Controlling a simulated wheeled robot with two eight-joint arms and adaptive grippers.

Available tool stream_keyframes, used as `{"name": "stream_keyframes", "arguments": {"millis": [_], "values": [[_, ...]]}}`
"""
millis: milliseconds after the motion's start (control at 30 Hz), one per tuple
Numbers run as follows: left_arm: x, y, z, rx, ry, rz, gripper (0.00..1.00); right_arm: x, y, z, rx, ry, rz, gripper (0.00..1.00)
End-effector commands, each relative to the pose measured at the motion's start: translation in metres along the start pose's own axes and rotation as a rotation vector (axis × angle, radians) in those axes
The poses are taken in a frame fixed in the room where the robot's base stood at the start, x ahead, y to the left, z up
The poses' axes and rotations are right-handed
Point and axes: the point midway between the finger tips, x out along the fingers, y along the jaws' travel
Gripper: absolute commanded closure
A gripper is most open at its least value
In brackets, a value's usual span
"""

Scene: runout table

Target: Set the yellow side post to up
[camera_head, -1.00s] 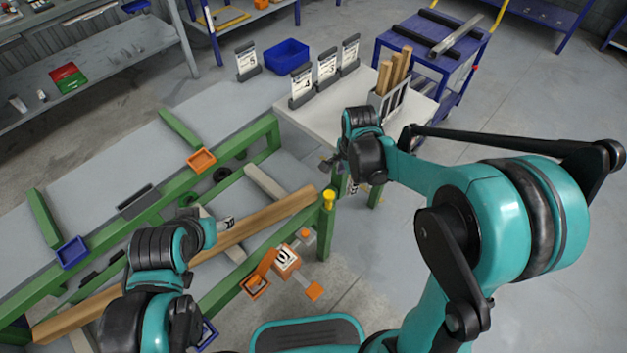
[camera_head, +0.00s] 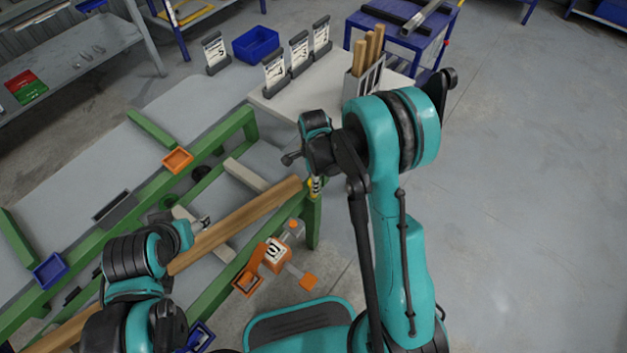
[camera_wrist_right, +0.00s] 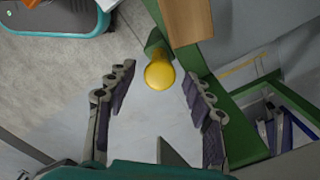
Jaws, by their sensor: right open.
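In the right wrist view the post's rounded yellow top (camera_wrist_right: 159,75) lies between the two fingers of my right gripper (camera_wrist_right: 158,88). These fingers are open, with a gap on both sides of the post. My left gripper (camera_head: 204,221) is over the wooden beam at the left; its fingers are too small and hidden to read.
The wooden beam (camera_head: 235,222) runs along the green frame (camera_head: 216,280) close to the post. An orange device (camera_head: 272,252) hangs below it. A pale table (camera_head: 290,103) with sign cards and a holder of wooden sticks stands behind my right arm. Open floor lies to the right.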

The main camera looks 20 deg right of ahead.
Motion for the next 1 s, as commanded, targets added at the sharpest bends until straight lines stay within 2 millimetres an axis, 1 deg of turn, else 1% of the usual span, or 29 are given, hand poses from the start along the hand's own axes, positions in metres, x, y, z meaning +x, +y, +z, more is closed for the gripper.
{"name": "stream_keyframes", "arguments": {"millis": [233,267,300,367,400,433,633,767,867,967,1000], "values": [[0.0,0.0,0.0,0.0,0.0,0.0,0.41,0.0,0.0,0.0,0.0,0.0,0.0,0.48],[0.0,0.0,0.0,0.0,0.0,0.0,0.41,0.0,0.0,0.0,0.0,0.0,0.0,0.56],[0.0,0.0,0.0,0.0,0.0,0.0,0.41,0.0,0.0,0.0,0.0,0.0,0.0,0.66],[0.0,0.0,0.0,0.0,0.0,0.0,0.41,0.0,0.0,0.0,0.0,0.0,0.0,0.82],[0.0,0.0,0.0,0.0,0.0,0.0,0.41,0.0,0.0,0.0,0.0,0.0,0.0,0.93],[0.0,0.0,0.0,0.0,0.0,0.0,0.41,0.0,0.0,0.0,0.0,0.0,0.0,1.0],[-0.001,0.0,-0.001,0.0,0.0,0.0,0.41,-0.002,0.0,0.0,0.0,0.0,0.0,1.0],[-0.009,0.0,-0.006,0.0,0.0,0.0,0.41,-0.015,0.0,0.0,0.0,0.0,0.0,1.0],[-0.019,0.0,-0.013,0.0,0.0,0.0,0.41,-0.035,0.0,0.0,0.0,0.0,0.0,1.0],[-0.032,0.0,-0.023,0.0,0.0,0.0,0.41,-0.062,0.0,0.0,0.0,0.0,-0.001,1.0],[-0.038,0.0,-0.027,0.0,0.0,0.0,0.41,-0.074,0.0,0.0,0.0,0.0,-0.001,1.0]]}}
